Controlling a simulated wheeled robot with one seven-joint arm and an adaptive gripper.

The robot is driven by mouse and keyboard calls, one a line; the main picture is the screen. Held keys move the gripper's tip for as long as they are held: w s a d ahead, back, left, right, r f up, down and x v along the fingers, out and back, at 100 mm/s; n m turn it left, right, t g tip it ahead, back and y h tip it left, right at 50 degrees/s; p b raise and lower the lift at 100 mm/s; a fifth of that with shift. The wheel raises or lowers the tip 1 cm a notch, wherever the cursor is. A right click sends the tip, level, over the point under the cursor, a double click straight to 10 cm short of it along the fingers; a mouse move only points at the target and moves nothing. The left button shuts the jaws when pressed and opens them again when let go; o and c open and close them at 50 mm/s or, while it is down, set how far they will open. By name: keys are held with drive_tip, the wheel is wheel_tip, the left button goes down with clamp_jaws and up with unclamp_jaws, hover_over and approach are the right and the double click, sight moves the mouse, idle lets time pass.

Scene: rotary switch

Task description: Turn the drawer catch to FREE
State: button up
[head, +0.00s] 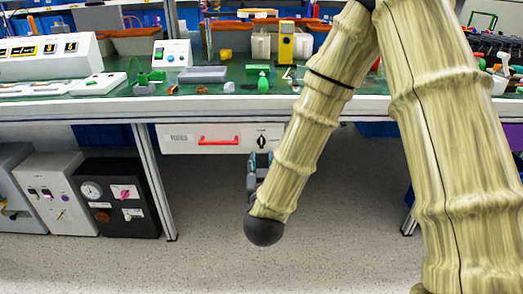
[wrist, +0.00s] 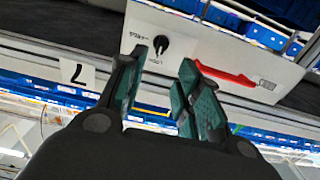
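The white drawer (head: 180,139) hangs under the bench, its front facing me. Its black rotary catch (head: 262,141) sits on the front, right of the red handle (head: 218,141). In the wrist view the catch (wrist: 161,45) shows just beyond and between the fingertips, its pointer tilted off upright. Small lettering beside it is too small to read surely. My gripper (head: 258,158) is just below the catch in the head view. In the wrist view my gripper (wrist: 164,58) has its green-padded fingers apart with nothing between them; contact with the catch does not show.
The bench top (head: 330,105) above the drawer carries many items. A black box with a dial (head: 118,195) and white boxes stand on the floor at the left. A table leg (head: 155,185) stands left of the drawer. The floor below the drawer is clear.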

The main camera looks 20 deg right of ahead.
sight(262, 143)
drive_tip(key=b+x, duration=0.2)
drive_tip(key=x, duration=0.5)
drive_tip(key=shift+w+d+f, duration=0.15)
drive_tip(key=shift+w+f, duration=0.05)
drive_tip(key=shift+w, duration=0.15)
drive_tip(key=shift+b+x, duration=0.4)
drive_tip(key=shift+x, duration=0.5)
drive_tip(key=shift+r, duration=0.1)
drive_tip(key=shift+c, duration=0.4)
clamp_jaws()
